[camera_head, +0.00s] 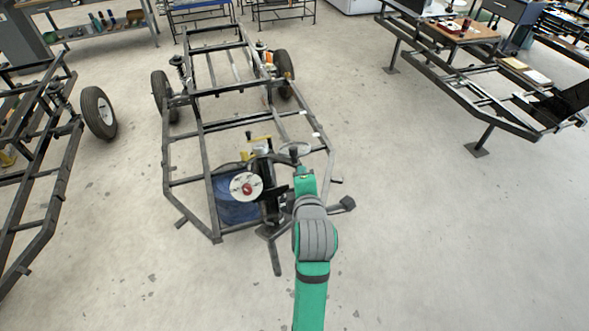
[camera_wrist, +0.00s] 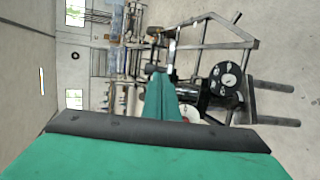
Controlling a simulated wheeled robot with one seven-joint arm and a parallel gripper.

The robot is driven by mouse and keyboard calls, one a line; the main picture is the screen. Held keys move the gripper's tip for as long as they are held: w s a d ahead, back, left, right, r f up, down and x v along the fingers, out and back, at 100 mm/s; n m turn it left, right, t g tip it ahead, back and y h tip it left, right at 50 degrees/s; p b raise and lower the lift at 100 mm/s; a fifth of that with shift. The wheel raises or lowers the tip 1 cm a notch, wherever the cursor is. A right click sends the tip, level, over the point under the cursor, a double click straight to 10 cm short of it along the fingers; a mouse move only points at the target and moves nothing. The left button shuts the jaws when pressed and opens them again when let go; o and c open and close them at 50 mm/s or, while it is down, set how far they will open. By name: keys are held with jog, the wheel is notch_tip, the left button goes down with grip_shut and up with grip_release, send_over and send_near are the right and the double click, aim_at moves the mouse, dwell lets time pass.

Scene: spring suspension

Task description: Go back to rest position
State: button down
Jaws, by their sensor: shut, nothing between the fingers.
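My gripper (camera_wrist: 157,76) is shut and empty in the wrist view, its narrow green end standing up from the dark-edged green part below. In the head view my green arm reaches up from the bottom to the near end of a dark chassis frame (camera_head: 203,150). The fingertips cannot be made out there against the parts behind. Beside the arm, on its left, is a pale disc (camera_head: 246,186) with a red centre. It also shows in the wrist view, right of the gripper. I cannot tell whether the gripper touches anything.
A second frame (camera_head: 45,150) with a wheel (camera_head: 99,113) stands at left, and another frame (camera_head: 470,90) at right. A wooden-topped table (camera_head: 465,30) is at the back right. The floor right of my arm is clear.

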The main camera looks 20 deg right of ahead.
jog(key=s, duration=0.1)
jog(key=s+d+r, duration=0.1)
jog(key=s+d, duration=0.1)
jog(key=s, duration=0.1)
jog(key=shift+d+r, duration=0.2)
jog(key=shift+r, duration=0.15)
jog(key=s+a+f+m+y, duration=0.1)
jog(key=s+a+f+m, duration=0.7)
jog(key=s+a+f, duration=0.45)
jog(key=s+a+f+m+t+y, duration=0.1)
jog(key=s+a+m, duration=0.2)
jog(key=s, duration=0.7)
jog(key=s+a+f+m+t+y, duration=0.1)
jog(key=s+a+m, duration=0.3)
jog(key=s+a, duration=0.4)
jog(key=shift+s+f+m+y, duration=0.15)
jog(key=shift+s+m+y, duration=0.25)
jog(key=shift+s, duration=0.55)
